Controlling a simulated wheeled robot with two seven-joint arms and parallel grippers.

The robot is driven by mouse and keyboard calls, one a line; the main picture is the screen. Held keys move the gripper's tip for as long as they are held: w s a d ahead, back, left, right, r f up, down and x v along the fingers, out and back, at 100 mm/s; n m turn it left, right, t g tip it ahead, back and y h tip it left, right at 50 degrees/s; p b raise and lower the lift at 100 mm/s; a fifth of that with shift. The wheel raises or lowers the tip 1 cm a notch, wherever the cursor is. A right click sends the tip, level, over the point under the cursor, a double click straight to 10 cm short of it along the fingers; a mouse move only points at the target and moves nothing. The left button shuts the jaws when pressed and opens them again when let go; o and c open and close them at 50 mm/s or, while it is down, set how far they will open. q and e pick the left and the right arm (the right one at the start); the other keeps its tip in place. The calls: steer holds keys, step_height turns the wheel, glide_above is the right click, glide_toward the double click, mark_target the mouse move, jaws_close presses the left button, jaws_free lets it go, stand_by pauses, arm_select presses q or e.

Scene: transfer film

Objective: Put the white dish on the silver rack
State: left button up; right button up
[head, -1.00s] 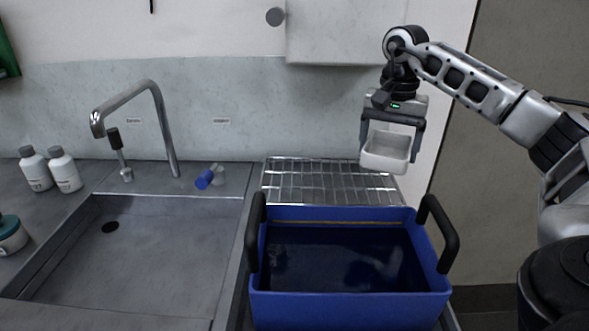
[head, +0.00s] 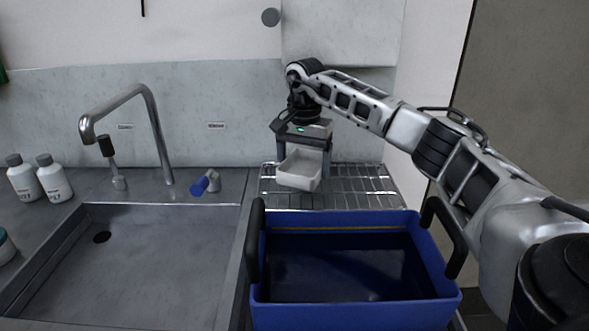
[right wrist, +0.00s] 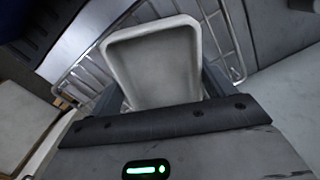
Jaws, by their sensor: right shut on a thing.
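The white dish (head: 300,170) is a small, deep rectangular dish, slightly tilted in the head view. My right gripper (head: 303,160) is shut on it, with fingers at its sides. The dish is over the left part of the silver rack (head: 362,187), a wire grid on the counter behind the blue bin. A gap below the dish is hard to judge. In the right wrist view the dish (right wrist: 155,65) is between the fingers, with the rack's wires (right wrist: 90,80) behind it. My left gripper is not in view.
A blue bin (head: 355,312) with black handles stands in front of the rack. A sink (head: 150,265) with a tall faucet (head: 155,120) is at left. A blue-ended fitting (head: 203,184) and white bottles (head: 53,178) stand on the counter. The rack's right side is bare.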

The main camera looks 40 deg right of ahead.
mark_target(294, 172)
steer(key=shift+w+a, duration=0.6)
steer(key=shift+w, duration=0.3)
steer(key=shift+f, duration=0.15)
step_height(294, 172, down, 3)
steer(key=shift+p, duration=0.5)
steer(key=shift+f, duration=0.15)
steer(key=shift+f, duration=0.1)
steer(key=o, duration=0.9)
